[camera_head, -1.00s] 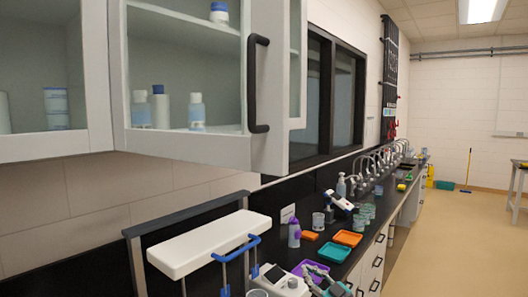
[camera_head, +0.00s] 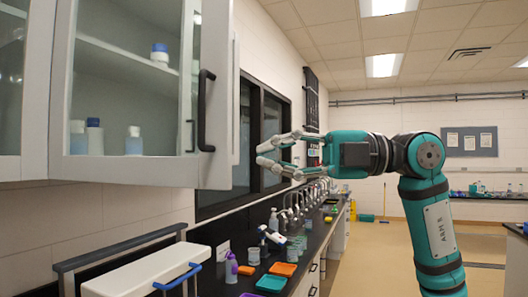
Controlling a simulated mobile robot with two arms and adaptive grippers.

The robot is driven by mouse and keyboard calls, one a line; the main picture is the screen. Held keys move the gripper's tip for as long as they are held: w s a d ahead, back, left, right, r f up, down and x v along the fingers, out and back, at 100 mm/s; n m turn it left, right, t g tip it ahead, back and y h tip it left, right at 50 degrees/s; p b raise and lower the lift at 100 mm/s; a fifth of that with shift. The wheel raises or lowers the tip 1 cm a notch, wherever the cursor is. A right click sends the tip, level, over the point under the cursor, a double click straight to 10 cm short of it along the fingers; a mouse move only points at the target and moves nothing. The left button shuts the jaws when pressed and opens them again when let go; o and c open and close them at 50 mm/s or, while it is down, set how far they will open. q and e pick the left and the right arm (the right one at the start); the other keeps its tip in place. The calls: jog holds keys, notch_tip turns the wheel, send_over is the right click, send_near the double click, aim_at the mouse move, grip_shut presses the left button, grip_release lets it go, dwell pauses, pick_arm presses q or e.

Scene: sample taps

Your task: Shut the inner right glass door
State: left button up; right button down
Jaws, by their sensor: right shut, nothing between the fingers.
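A glass cabinet door (camera_head: 125,95) with a pale frame hangs at the upper left, and a black bar handle (camera_head: 205,110) is on its right stile. Its bottom edge is out of line with the cabinet on its left, so it appears swung outward; how far is hard to tell. A narrow strip of another pale panel (camera_head: 236,100) shows just right of its stile. My right gripper (camera_head: 262,155) is right of the door and handle, pointing left, shut and empty. It appears apart from the door. My left gripper is not in view.
Bottles (camera_head: 134,142) show behind the glass. Below, a black counter (camera_head: 305,245) holds a purple bottle (camera_head: 231,267), an orange tray (camera_head: 283,269), a green tray (camera_head: 271,284) and several taps. A white shelf (camera_head: 150,270) stands at front left. The floor at right is open.

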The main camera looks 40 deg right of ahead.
aim_at(229, 153)
jog(key=w+a+p, duration=0.1)
jog(key=w, duration=0.1)
jog(key=w+a+p, duration=0.1)
jog(key=w, duration=0.1)
jog(key=w+a+p, duration=0.1)
jog(key=w, duration=0.1)
jog(key=shift+w+a+r, duration=0.15)
jog(key=shift+w, duration=0.2)
jog(key=shift+d, duration=0.5)
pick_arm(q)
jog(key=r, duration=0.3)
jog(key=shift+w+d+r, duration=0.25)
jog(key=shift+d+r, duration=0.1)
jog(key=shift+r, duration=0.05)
pick_arm(e)
jog(key=shift+a, duration=0.15)
jog(key=shift+w, duration=0.1)
